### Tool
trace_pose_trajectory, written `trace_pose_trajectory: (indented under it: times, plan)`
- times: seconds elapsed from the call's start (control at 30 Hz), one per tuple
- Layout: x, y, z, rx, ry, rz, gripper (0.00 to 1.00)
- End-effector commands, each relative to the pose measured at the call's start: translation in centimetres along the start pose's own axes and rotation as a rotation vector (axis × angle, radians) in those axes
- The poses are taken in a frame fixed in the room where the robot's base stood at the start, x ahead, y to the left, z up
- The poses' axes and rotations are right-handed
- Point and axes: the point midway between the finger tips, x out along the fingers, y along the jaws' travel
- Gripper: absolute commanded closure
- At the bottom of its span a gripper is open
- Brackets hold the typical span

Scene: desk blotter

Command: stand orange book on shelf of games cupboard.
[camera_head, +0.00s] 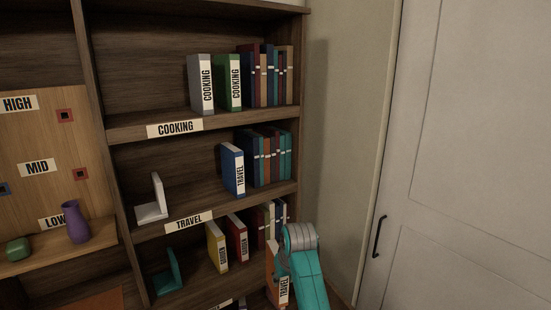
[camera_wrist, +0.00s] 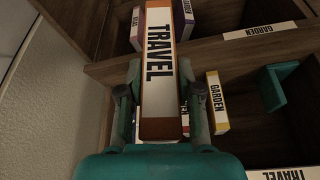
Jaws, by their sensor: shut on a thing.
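My gripper (camera_wrist: 161,105) is shut on the orange book (camera_wrist: 160,72), one finger on each side of it. The book's white spine label reads TRAVEL. In the head view the orange book (camera_head: 270,262) is at the lower right of the bookcase, partly hidden by my teal arm, and the gripper's fingers cannot be made out. The wooden bookcase (camera_head: 155,71) has shelves labelled COOKING and TRAVEL. I see no label reading games. On the TRAVEL shelf a blue TRAVEL book (camera_head: 232,170) stands beside a row of books, with a white bookend (camera_head: 152,200) to the left.
Grey and green COOKING books (camera_head: 229,82) stand on the upper shelf. Below the TRAVEL shelf are a yellow book (camera_head: 216,246), a red book (camera_head: 237,238) and a teal bookend (camera_head: 168,275). A purple vase (camera_head: 75,222) stands at left. The TRAVEL shelf is clear between bookend and blue book.

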Motion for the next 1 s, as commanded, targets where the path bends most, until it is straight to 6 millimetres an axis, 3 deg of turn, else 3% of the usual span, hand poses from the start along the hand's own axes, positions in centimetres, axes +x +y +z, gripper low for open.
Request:
trace_pose_trajectory:
  times: [0.2, 0.5, 0.8, 1.0]
  plan:
    - [5.1, 2.7, 7.0, 0.068, -0.003, 0.028, 1.0]
    - [10.2, 5.4, 17.0, 0.158, -0.003, 0.067, 1.0]
    - [13.3, 7.0, 27.5, 0.244, 0.0, 0.106, 1.0]
    - [14.1, 7.4, 33.0, 0.288, 0.002, 0.128, 1.0]
